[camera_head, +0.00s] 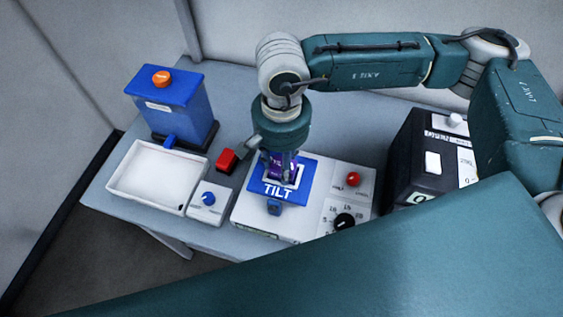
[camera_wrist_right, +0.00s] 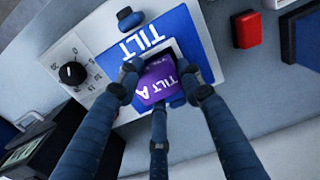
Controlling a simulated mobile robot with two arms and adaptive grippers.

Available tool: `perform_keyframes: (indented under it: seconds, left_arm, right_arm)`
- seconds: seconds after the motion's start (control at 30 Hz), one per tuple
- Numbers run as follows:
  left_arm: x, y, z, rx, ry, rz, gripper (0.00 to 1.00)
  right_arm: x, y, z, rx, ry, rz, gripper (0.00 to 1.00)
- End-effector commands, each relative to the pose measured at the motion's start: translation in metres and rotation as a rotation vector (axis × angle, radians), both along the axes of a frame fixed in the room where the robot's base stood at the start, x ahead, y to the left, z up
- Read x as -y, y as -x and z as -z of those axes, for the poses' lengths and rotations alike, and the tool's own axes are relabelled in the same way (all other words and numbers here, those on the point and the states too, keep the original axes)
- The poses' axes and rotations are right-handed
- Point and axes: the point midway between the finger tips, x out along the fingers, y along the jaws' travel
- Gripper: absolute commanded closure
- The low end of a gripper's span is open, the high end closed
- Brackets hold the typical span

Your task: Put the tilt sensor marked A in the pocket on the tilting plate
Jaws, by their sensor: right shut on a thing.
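The tilt sensor marked A (camera_wrist_right: 156,82) is a purple block with white lettering reading "TILT A" in the right wrist view. My right gripper (camera_wrist_right: 160,84) is shut on it, with fingers on both sides. In the head view the gripper (camera_head: 281,172) points down over the blue tilting plate (camera_head: 302,189), which reads "TILT". The sensor (camera_head: 275,163) shows there as a purple patch between the fingers. A pale frame of the pocket (camera_wrist_right: 179,55) shows around part of the sensor. I cannot tell whether the sensor is seated in it. My left gripper is not in view.
The plate is on a white console with a red button (camera_head: 353,179) and black dial (camera_head: 344,221). To the left are a white tray (camera_head: 112,186), a blue box (camera_head: 178,107), a red block (camera_head: 226,160) and a blue-knobbed box (camera_head: 208,202). A black device (camera_head: 408,160) stands right.

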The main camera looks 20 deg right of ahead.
Motion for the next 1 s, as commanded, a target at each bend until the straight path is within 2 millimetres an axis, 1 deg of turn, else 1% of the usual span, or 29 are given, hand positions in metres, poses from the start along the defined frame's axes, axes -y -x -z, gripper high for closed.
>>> perform_keyframes:
  seconds: [0.47, 1.0]
  left_arm:
    - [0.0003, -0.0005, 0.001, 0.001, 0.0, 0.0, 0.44]
    - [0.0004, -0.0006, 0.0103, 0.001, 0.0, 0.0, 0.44]
  right_arm:
    - [0.0001, -0.0003, -0.0003, 0.001, 0.0, 0.0, 0.92]
    - [0.0001, -0.0004, 0.0036, 0.002, 0.0, 0.0, 0.92]
